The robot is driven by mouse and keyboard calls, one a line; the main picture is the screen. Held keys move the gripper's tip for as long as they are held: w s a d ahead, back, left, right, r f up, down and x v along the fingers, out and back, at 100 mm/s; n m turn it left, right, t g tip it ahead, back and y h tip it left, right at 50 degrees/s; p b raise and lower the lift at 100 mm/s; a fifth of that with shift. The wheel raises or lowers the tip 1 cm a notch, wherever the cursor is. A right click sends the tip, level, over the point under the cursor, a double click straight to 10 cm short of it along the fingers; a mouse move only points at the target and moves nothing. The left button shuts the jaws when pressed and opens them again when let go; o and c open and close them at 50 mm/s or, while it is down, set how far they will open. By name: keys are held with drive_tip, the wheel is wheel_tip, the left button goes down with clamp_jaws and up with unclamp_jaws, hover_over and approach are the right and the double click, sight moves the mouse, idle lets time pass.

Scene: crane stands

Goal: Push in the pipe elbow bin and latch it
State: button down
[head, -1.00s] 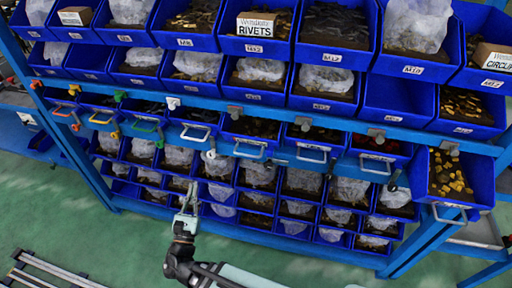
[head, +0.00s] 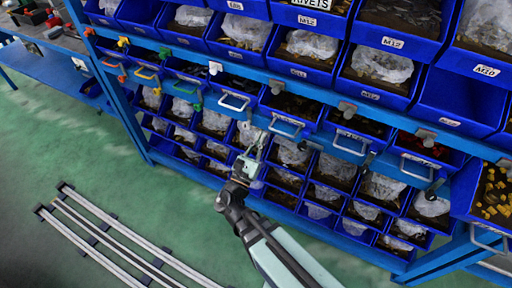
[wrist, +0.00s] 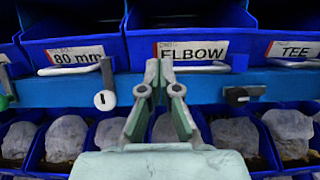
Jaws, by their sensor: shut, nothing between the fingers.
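The pipe elbow bin (wrist: 190,18) is a blue bin labelled "ELBOW" in the wrist view, with a light handle (wrist: 208,69) on its front. In the head view, I take it to be the handled bin (head: 290,106) above and right of my gripper. A latch with a white round end (wrist: 105,99) hangs at its lower left, and a black latch (wrist: 243,94) is at its lower right. My gripper (wrist: 160,68) is shut and empty, its tips in front of the elbow handle. It also shows in the head view (head: 254,137). Contact cannot be told.
The "80 mm" bin (wrist: 75,25) is to the left and the "TEE" bin (wrist: 290,22) to the right. Lower blue bins with bagged parts (head: 330,190) are below. A bin with yellow parts (head: 495,195) juts out at right. Floor rails (head: 115,235) lie left on open green floor.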

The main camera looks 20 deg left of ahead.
sight(274, 112)
drive_tip(key=p+x, duration=0.2)
drive_tip(key=x, duration=0.5)
drive_tip(key=shift+w, duration=0.25)
